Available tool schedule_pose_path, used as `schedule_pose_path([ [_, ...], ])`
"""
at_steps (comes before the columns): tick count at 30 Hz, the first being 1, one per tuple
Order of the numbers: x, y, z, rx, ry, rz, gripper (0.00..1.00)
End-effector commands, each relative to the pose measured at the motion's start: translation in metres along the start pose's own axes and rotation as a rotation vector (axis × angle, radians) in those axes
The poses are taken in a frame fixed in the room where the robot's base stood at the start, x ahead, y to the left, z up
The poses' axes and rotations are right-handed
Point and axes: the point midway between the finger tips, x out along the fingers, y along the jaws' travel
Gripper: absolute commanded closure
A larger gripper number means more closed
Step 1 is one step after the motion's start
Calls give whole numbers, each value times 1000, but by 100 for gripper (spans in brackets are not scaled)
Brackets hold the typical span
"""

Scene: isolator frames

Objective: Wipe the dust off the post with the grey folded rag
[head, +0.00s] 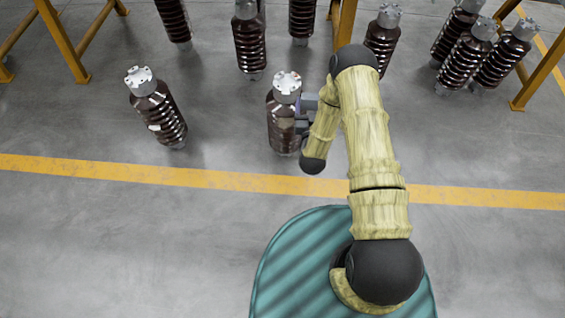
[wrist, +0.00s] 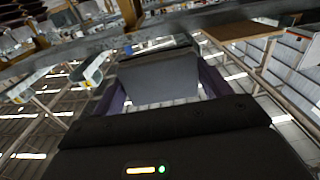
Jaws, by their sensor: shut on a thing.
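A brown ribbed post (head: 281,125) with a pale metal cap stands upright on the floor in the middle of the head view. A dull, paler patch shows on its side. My gripper (head: 304,110) is at the right side of this post, partly hidden by my own arm. In the wrist view the jaws are shut on the grey folded rag (wrist: 158,80), which fills the space between the purple fingers. The rag is close to the post, but I cannot tell whether they touch.
Several more posts stand behind, among yellow frames (head: 63,42) at left, back and right. A yellow floor line (head: 100,170) crosses in front. The grey floor around it is clear.

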Motion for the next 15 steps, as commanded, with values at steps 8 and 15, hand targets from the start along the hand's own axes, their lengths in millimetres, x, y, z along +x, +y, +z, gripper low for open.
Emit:
schedule_pose_path([
  [8, -3, -20, 68, 1, 1, 2, 45],
  [15, -7, -36, 116, 2, 1, 5, 45],
])
